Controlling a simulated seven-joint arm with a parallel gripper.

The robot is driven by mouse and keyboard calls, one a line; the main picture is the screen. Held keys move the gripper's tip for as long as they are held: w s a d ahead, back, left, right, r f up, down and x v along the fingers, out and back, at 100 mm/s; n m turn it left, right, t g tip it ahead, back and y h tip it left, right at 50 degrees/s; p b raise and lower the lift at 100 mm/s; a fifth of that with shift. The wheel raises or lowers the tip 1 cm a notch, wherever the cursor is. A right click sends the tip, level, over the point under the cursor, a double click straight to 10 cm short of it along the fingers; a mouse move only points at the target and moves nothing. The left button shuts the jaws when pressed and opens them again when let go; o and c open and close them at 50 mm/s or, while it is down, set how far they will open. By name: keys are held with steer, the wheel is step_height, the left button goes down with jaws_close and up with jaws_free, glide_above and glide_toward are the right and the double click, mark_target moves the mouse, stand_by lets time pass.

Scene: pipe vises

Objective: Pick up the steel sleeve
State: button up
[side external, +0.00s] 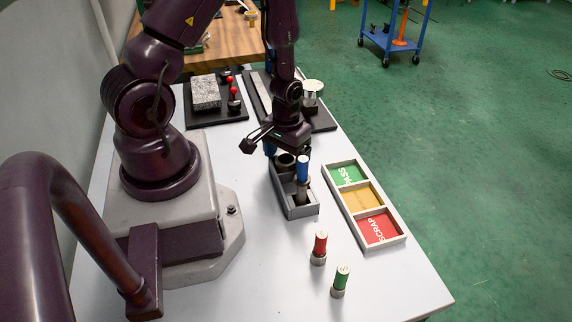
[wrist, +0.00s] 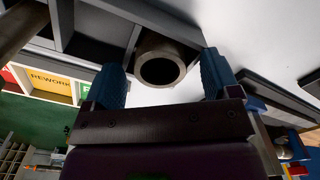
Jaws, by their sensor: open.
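The steel sleeve (side external: 285,160) is a dark, hollow cylinder standing upright at the far end of a grey divided tray (side external: 300,212). In the wrist view the sleeve (wrist: 160,66) shows its open round end between my two blue fingers. My gripper (side external: 286,149) is over that end of the tray, pointing down. It is open, with its fingers (wrist: 162,62) on either side of the sleeve and a visible gap at each side. The sleeve's lower part is hidden by the tray wall in the side view.
A blue-topped piece (side external: 303,170) stands upright in the tray, close beside my gripper. A red-topped plug (side external: 319,245) and a green-topped plug (side external: 340,280) stand in front. A sorting tray (side external: 398,240) lies right. Dark plates with a granite block (side external: 206,92) are behind.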

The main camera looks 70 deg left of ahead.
steer(key=shift+f, duration=0.25)
steer(key=shift+w, duration=0.1)
steer(key=c, duration=1.3)
jaws_close()
steer(key=shift+r, duration=0.1)
